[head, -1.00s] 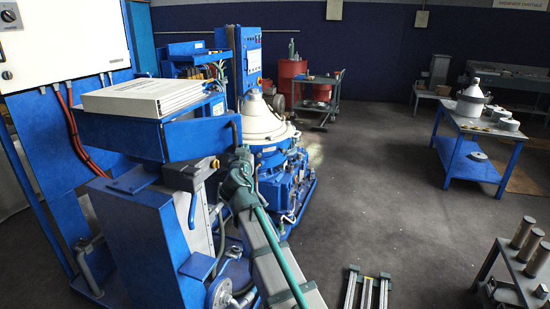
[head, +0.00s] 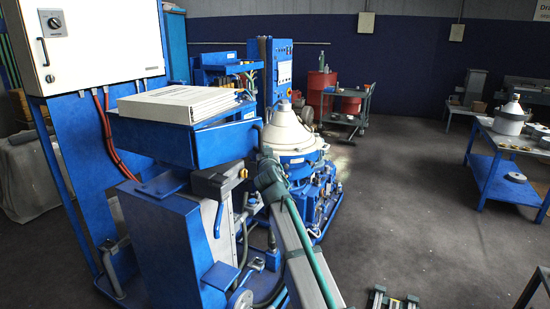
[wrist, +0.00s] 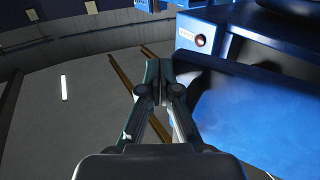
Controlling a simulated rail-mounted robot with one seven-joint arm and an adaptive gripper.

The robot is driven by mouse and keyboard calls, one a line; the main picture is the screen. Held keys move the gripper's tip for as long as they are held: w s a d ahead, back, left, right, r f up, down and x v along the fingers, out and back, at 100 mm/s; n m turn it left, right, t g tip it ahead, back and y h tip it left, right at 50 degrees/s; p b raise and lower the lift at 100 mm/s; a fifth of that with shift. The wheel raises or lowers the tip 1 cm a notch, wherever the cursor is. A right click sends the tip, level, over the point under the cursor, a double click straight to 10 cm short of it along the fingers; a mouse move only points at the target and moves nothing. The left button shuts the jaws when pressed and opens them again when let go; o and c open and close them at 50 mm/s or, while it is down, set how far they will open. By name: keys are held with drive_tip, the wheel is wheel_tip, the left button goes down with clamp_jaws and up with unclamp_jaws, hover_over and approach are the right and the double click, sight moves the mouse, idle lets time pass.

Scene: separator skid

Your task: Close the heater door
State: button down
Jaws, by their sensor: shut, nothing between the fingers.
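My gripper (wrist: 158,92) is shut and empty in the wrist view, its fingers together beside a large blue panel (wrist: 250,120). The panel has a dark near edge just right of the fingertips; I cannot tell whether they touch. It may be the heater door, but no label confirms this. Behind it a blue box face (wrist: 198,40) carries a small label and a round orange-lit part, with a dark gap between box and panel. In the head view, I cannot clearly make out the gripper or the door among the blue machinery (head: 165,240).
A white cabinet (head: 100,45) with a rotary switch stands at upper left. A white stack (head: 178,100) lies on the blue housing. The separator (head: 290,135) stands behind my arm. Open floor (head: 410,215) lies to the right, before a blue table (head: 500,170).

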drive_tip(key=shift+w+a+b, duration=1.35)
drive_tip(key=shift+w+b, duration=0.25)
drive_tip(key=shift+b, duration=0.15)
drive_tip(key=shift+w+a+b, duration=1.3)
drive_tip(key=shift+w+b, duration=0.25)
drive_tip(key=shift+b, duration=0.15)
